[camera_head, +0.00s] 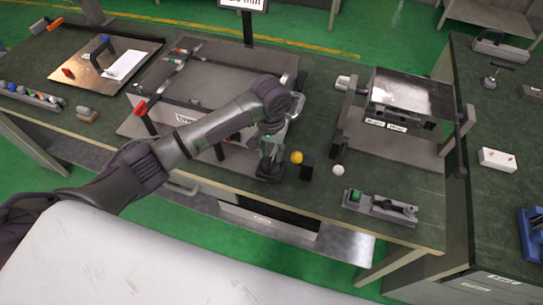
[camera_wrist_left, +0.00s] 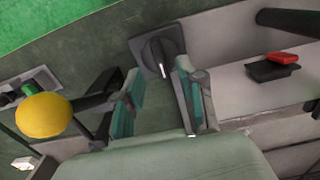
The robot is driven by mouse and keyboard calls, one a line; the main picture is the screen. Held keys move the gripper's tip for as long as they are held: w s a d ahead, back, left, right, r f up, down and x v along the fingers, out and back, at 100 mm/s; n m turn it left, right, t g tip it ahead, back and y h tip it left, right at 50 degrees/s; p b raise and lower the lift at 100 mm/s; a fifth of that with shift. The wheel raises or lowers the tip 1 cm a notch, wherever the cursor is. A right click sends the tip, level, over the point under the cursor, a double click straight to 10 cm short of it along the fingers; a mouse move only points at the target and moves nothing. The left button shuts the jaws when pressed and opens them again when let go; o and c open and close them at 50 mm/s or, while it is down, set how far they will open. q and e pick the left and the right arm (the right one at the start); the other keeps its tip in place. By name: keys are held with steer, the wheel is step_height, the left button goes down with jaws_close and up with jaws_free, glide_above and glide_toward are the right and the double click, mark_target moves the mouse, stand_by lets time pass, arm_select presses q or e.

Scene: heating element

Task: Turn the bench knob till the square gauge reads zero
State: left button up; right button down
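The bench knob (camera_wrist_left: 158,54) shows in the left wrist view as a round black knob with a white pointer line, on a dark square plate. My left gripper (camera_wrist_left: 158,72) is open, with one teal-padded finger on each side of the knob's near side. I cannot tell if either finger touches it. In the head view my left gripper (camera_head: 271,150) points down over the dark knob plate (camera_head: 268,178) at the bench's front edge and mostly hides the knob. A white sign or readout (camera_head: 245,3) on a post is cut off at the top; no square gauge is readable.
A yellow ball (camera_head: 297,158) on a black lever and a white ball (camera_head: 338,170) stand close right of the gripper. A grey device with a green button (camera_head: 355,196) lies farther right. A metal-topped machine (camera_head: 410,93) stands behind. A red-handled lever (camera_head: 141,108) is left.

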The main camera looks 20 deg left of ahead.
mark_target(271, 162)
arm_select(q)
step_height(271, 162, down, 4)
steer(key=shift+f+p, duration=0.1)
steer(key=shift+p, duration=0.2)
steer(key=shift+w+f, duration=0.1)
steer(key=shift+f, duration=0.05)
steer(key=shift+c, duration=0.2)
jaws_close()
arm_select(e)
steer(key=shift+w+r, duration=0.45)
steer(key=shift+w, duration=0.35)
